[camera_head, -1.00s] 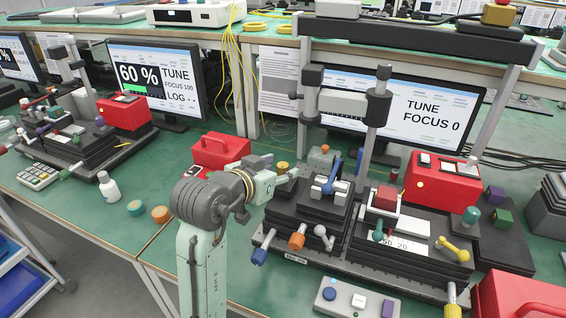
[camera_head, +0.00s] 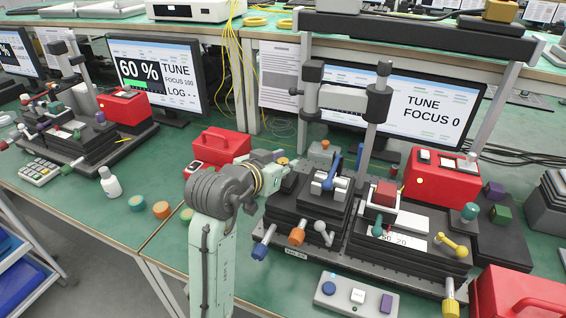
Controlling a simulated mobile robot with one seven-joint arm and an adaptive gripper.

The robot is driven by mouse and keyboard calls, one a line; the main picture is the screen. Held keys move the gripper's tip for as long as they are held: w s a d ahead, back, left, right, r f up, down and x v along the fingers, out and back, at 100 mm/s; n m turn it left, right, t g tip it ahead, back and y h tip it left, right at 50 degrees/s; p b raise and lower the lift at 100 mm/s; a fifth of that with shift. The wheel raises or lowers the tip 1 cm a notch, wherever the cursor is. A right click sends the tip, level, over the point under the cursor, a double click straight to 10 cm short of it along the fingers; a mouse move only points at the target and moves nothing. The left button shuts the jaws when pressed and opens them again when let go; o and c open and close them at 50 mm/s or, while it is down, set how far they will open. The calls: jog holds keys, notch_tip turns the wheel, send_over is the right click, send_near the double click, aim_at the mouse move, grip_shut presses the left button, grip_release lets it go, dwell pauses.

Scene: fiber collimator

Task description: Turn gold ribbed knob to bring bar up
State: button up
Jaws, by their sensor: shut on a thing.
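My gripper (camera_head: 284,168) is at the left side of the right-hand stage block, small in view and partly hidden by my own wrist. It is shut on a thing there. A gold knob (camera_head: 282,161) shows just at its fingers; most of it is hidden, so its ribs and angle cannot be made out. The left monitor (camera_head: 157,75) shows 60 % with a green bar (camera_head: 133,87) below it, and the words TUNE, FOCUS 100 and LOG. The right monitor (camera_head: 430,107) reads TUNE, FOCUS 0.
Close to my gripper are the black stage (camera_head: 320,208) with a blue lever, an orange knob (camera_head: 297,236) and a blue knob (camera_head: 261,247). A red case (camera_head: 221,146) stands behind my wrist. A yellow knob (camera_head: 449,303) juts out at the front right.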

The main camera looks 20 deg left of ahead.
grip_shut()
jog(key=n+y, duration=0.3)
jog(key=y, duration=0.1)
jog(key=shift+d+n, duration=0.15)
jog(key=shift+n, duration=0.25)
jog(key=shift+n+g+y+p, duration=0.5)
jog(key=shift+n+g+y, duration=0.1)
jog(key=shift+n+y, duration=1.25)
jog(key=shift+y, duration=0.25)
jog(key=o, duration=0.7)
grip_release()
jog(key=shift+o, duration=0.2)
